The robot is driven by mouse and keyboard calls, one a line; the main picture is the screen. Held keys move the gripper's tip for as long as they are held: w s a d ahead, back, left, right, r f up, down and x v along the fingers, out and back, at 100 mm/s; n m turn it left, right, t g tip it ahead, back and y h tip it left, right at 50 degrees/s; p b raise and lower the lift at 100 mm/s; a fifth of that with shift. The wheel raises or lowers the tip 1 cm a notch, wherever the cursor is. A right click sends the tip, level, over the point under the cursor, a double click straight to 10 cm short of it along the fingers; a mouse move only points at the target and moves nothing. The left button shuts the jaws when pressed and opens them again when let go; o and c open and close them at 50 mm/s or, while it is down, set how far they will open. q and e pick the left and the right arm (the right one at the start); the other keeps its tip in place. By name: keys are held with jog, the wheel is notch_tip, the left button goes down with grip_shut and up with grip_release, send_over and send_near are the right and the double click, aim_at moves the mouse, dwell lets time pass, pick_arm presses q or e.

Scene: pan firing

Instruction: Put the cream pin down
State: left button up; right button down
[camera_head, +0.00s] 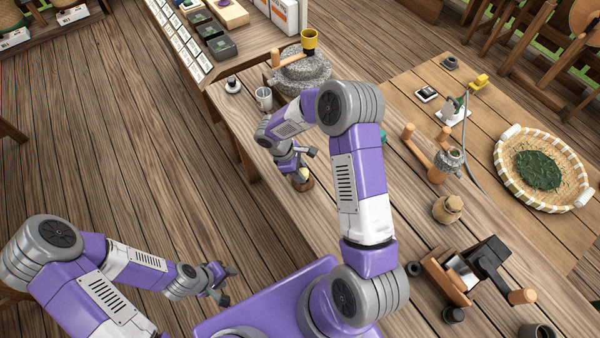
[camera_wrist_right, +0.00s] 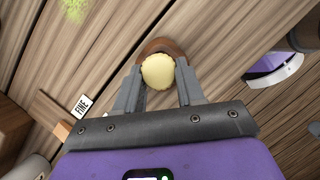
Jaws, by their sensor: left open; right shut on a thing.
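The cream pin (camera_head: 304,174) is between the fingers of my right gripper (camera_head: 300,163), over the wooden counter left of centre in the head view. In the right wrist view my right gripper (camera_wrist_right: 158,84) is shut on it, and the pin's rounded cream top (camera_wrist_right: 158,71) faces the camera. A brown rounded piece (camera_head: 303,185) shows just below the pin; I cannot tell whether it is part of the pin or a separate holder. The pin's lower end is hidden. My left gripper (camera_head: 222,284) is open and empty, low at the left, away from the counter.
A metal cup (camera_head: 264,98) and a stone mill (camera_head: 302,72) stand farther back on the counter. A woven tray (camera_head: 548,195) with green leaves lies at the right. A small wooden jar (camera_head: 447,208) stands right of my arm. A "FINE" card (camera_wrist_right: 82,106) lies near the gripper.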

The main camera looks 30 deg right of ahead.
jog(key=shift+f, duration=0.65)
jog(key=shift+f, duration=0.1)
jog(key=c, duration=0.7)
grip_release()
jog(key=shift+r, duration=0.25)
jog(key=v, duration=1.2)
jog(key=shift+w+f+p, duration=0.1)
jog(key=shift+f+p, duration=0.05)
jog(key=shift+p, duration=0.25)
